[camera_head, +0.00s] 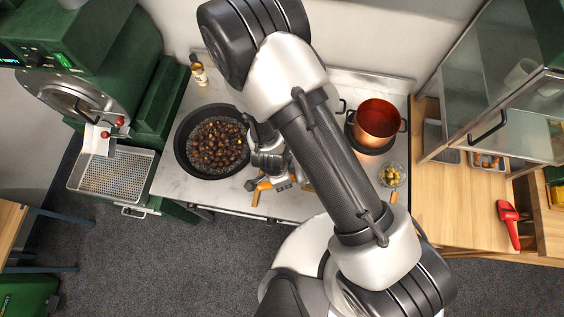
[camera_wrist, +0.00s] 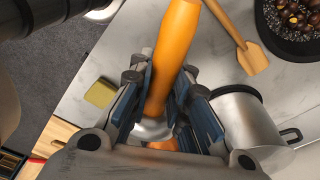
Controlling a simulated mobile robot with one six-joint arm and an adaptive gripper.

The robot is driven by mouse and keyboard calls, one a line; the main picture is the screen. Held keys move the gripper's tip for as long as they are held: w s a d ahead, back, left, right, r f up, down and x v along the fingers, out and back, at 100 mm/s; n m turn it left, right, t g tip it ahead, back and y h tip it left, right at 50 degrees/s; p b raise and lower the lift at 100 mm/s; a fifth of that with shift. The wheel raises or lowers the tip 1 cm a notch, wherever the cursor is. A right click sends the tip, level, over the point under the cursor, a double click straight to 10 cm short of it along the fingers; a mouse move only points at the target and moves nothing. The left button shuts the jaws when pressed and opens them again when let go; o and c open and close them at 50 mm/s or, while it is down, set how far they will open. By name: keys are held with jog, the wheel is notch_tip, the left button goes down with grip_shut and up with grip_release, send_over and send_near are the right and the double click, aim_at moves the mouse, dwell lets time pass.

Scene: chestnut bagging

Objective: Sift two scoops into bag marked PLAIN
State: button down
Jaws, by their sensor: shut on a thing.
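My gripper (camera_head: 268,160) is over the marble counter, just right of the wide dark pan (camera_head: 181,145) of chestnuts (camera_head: 217,145). In the wrist view my gripper (camera_wrist: 168,95) is shut around a thick orange handle (camera_wrist: 172,50). A silvery rounded part shows below the handle, but my fingers hide most of the tool's working end, so its kind cannot be told. The pan's dark rim also shows at the wrist view's top right (camera_wrist: 275,45). I see no bag marked PLAIN in either view.
A wooden spatula (camera_wrist: 243,45) and a metal pot (camera_wrist: 245,120) lie close to my gripper. A copper pot (camera_head: 377,118) and a small glass bowl (camera_head: 392,176) are right of my arm. A bottle (camera_head: 198,72) stands behind the pan.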

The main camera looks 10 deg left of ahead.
jog(key=shift+a+r+t+h+p, duration=0.15)
jog(key=shift+t+h+p, duration=0.2)
jog(key=shift+p, duration=1)
jog(key=shift+r, duration=1.4)
jog(key=shift+s+a, duration=0.1)
